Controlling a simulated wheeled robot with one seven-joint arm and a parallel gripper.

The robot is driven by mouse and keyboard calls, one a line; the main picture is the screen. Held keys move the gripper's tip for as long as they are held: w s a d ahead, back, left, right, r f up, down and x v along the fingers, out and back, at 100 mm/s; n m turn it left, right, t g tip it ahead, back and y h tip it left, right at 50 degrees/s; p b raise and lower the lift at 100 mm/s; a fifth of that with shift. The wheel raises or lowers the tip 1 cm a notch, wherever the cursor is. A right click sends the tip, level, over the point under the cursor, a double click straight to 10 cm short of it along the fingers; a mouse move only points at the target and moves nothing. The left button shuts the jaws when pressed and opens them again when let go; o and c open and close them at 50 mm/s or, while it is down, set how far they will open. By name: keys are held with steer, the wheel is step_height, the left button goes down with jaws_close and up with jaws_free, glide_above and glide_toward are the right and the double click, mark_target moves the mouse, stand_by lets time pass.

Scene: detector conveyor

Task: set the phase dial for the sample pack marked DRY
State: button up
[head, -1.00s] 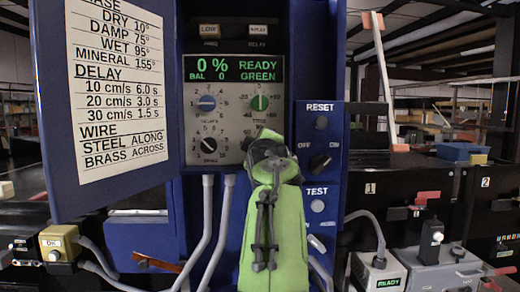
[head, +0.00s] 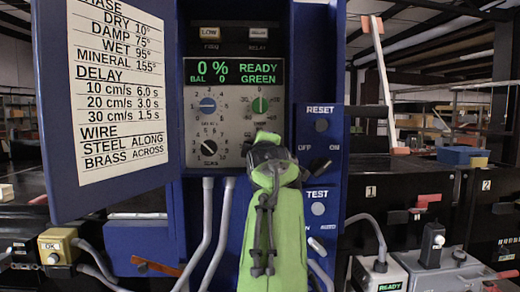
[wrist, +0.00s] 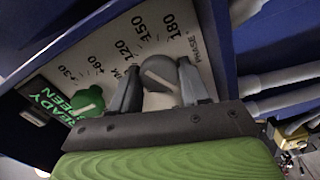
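In the head view my gripper (head: 266,150) hides the dial at the panel's lower right. The chart (head: 117,82) on the open blue door lists DRY 10° under phase. I do not see a pack marked DRY.
The display (head: 234,72) reads 0 %, BAL 0, READY GREEN. A blue dial (head: 208,105), a green dial (head: 260,105) and a black dial (head: 209,147) sit close by. An OFF/ON knob (head: 319,167) is right of my gripper. Grey conduits (head: 226,215) run below the panel.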

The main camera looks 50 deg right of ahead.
steer(key=o, duration=0.4)
steer(key=b+v, duration=0.5)
steer(key=v, duration=1)
steer(key=shift+s+a+b, duration=0.3)
steer(key=shift+b, duration=0.05)
steer(key=w+a+f+m+g+y+p, duration=0.1)
steer(key=w+a+f+m+y+p, duration=0.2)
steer(key=a+f+y, duration=1.1)
steer(key=s+a+f+g+p, duration=0.1)
steer(key=s+a+f, duration=0.2)
steer(key=a+f, duration=0.2)
steer(key=s+a+f+m+g, duration=0.1)
steer(key=s+a+f+g, duration=0.1)
steer(key=f, duration=0.7)
steer(key=s+a+f+m+g+p, duration=0.1)
steer(key=s+a+f+g, duration=0.1)
steer(key=s+a+f, duration=0.3)
step_height(320, 180, down, 2)
steer(key=a, duration=0.2)
steer(key=shift+a+f+p, duration=0.25)
steer(key=shift+a+p, duration=0.05)
steer(key=shift+p, duration=0.05)
